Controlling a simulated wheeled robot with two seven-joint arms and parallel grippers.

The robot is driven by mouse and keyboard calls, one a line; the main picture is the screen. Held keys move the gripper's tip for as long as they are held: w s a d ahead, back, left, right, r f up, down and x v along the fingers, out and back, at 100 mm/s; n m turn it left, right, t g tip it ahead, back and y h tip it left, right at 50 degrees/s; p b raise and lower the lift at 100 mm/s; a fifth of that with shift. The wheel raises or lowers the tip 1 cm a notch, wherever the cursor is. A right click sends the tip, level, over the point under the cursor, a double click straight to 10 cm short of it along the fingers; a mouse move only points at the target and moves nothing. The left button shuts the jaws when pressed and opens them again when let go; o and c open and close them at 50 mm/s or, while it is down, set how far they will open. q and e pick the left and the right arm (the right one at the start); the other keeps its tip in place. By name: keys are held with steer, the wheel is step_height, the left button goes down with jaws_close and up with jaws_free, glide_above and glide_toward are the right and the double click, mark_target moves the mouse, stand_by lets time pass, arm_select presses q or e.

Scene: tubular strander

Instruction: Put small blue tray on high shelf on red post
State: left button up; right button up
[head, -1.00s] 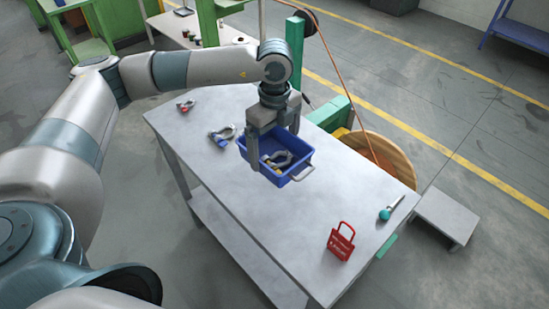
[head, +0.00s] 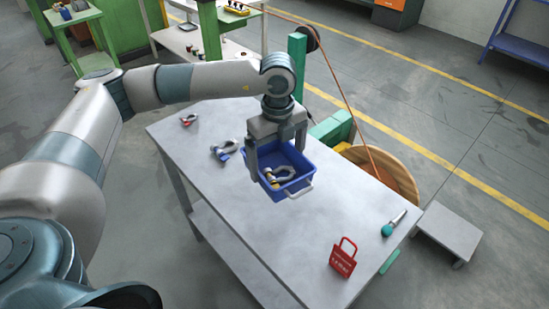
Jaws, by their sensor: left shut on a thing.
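The small blue tray (head: 294,190) is over the middle of the grey table, with a grey clamp-like part (head: 280,175) and some yellowish bits inside. A light handle shows on its near right side. My left gripper (head: 276,158) comes down from above and is shut on the tray; one finger shows at its left side, the other by its far right side. I cannot tell whether the tray's bottom touches the table. The high shelf and the red post are not in view. My right gripper is not in view.
On the table (head: 230,215) are a red padlock-shaped tag (head: 343,257), a teal-handled tool (head: 394,223), a blue-and-grey shackle (head: 225,151) and a small red-and-grey part (head: 188,119). A wooden reel (head: 400,176) and a low grey platform (head: 447,232) stand beyond the right edge.

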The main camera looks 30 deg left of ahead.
arm_select(q)
steer(key=m, duration=0.4)
steer(key=d+r+m, duration=0.1)
steer(key=m, duration=0.1)
steer(key=shift+s, duration=0.15)
steer(key=m, duration=0.4)
steer(key=r+m, duration=0.1)
steer(key=shift+s+d+m, duration=0.2)
steer(key=shift+d+m, duration=0.2)
steer(key=m, duration=0.4)
steer(key=d+r+m, duration=0.1)
steer(key=m, duration=0.1)
steer(key=shift+s, duration=0.25)
steer(key=m, duration=0.5)
steer(key=shift+s+d+r+m, duration=0.25)
steer(key=shift+r+m, duration=0.15)
steer(key=m, duration=0.4)
steer(key=r+m, duration=0.1)
steer(key=m, duration=0.1)
steer(key=shift+s+d+m, duration=0.3)
steer(key=shift+d, duration=0.1)
steer(key=m, duration=0.6)
steer(key=s+d+r+m, duration=0.1)
steer(key=m, duration=0.5)
steer(key=s+r+m, duration=0.1)
steer(key=m, duration=0.5)
steer(key=shift+d+r, duration=0.15)
steer(key=shift+d, duration=0.2)
